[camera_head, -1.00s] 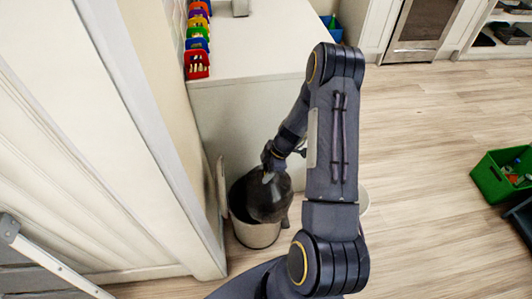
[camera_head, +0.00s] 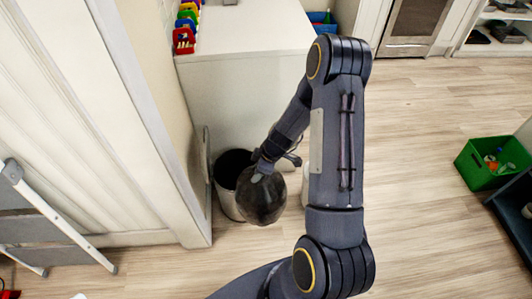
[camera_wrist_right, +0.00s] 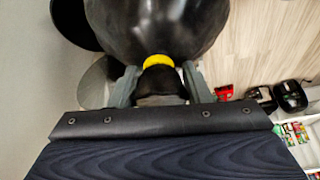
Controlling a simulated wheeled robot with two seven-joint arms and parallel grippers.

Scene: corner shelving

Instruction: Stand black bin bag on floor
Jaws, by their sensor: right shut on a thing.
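The black bin bag (camera_head: 262,196) is a round, dark, shiny bundle hanging from my right gripper (camera_head: 262,168). In the right wrist view the bag (camera_wrist_right: 155,25) fills the top, with a yellow tie (camera_wrist_right: 158,61) at its neck. There my right gripper (camera_wrist_right: 160,82) is shut on the neck, one finger on each side. The bag hangs in front of and to the right of a pale round bin (camera_head: 227,203), whose dark open top shows beside it. Whether the bag touches the floor cannot be told. My left gripper is out of view.
A white cabinet (camera_head: 245,95) stands behind the bin, and a white panelled wall is on the left. A green crate (camera_head: 487,163) with items sits at the right. A grey step ladder (camera_head: 45,225) stands lower left. The wooden floor (camera_head: 420,200) between is mostly clear.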

